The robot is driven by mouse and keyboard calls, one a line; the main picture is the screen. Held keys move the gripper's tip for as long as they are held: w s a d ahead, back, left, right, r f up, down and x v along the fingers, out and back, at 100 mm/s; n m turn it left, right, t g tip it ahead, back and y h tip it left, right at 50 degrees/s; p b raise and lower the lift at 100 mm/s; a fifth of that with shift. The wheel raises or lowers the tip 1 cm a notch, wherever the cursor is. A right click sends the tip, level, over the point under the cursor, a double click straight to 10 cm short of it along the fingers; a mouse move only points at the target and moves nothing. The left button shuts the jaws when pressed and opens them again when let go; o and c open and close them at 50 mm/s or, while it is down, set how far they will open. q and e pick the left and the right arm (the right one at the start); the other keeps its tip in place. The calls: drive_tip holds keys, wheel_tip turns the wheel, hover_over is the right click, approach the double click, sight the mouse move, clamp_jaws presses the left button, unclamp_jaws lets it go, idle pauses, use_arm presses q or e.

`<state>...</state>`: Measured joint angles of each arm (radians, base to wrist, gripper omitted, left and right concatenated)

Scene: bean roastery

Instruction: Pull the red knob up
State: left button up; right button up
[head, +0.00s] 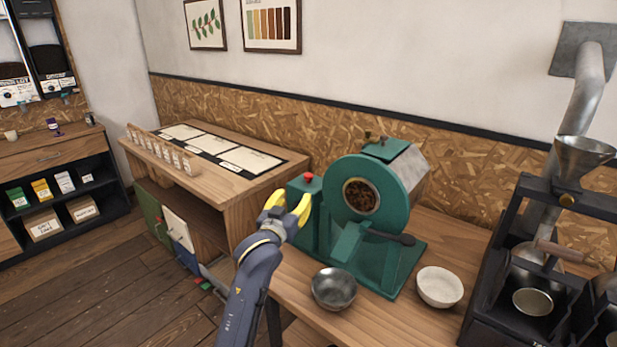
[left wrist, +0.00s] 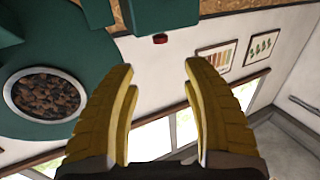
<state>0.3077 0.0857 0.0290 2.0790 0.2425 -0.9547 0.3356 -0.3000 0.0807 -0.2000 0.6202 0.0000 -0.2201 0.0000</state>
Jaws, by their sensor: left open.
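The red knob (head: 308,177) sits on top of the green box at the left side of the roaster (head: 385,190). It also shows in the left wrist view (left wrist: 160,39), beyond the fingertips and between them, with the view turned upside down. My left gripper (head: 288,209) is open, its yellow fingers apart and nothing between them. It is in front of the green box, lower than the knob and to its left in the head view, apart from the knob. My right gripper is not in view.
A dark metal bowl (head: 334,289) and a white bowl (head: 440,287) stand on the table before the roaster. A dark handle (head: 392,238) sticks out from the roaster's front. A black rack (head: 510,265) stands at the right. A wooden sample desk (head: 235,187) is at the left.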

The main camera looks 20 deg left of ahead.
sight(307, 178)
use_arm(q)
drive_tip(key=w, duration=1)
drive_tip(key=w+a, duration=0.1)
drive_tip(key=w, duration=0.4)
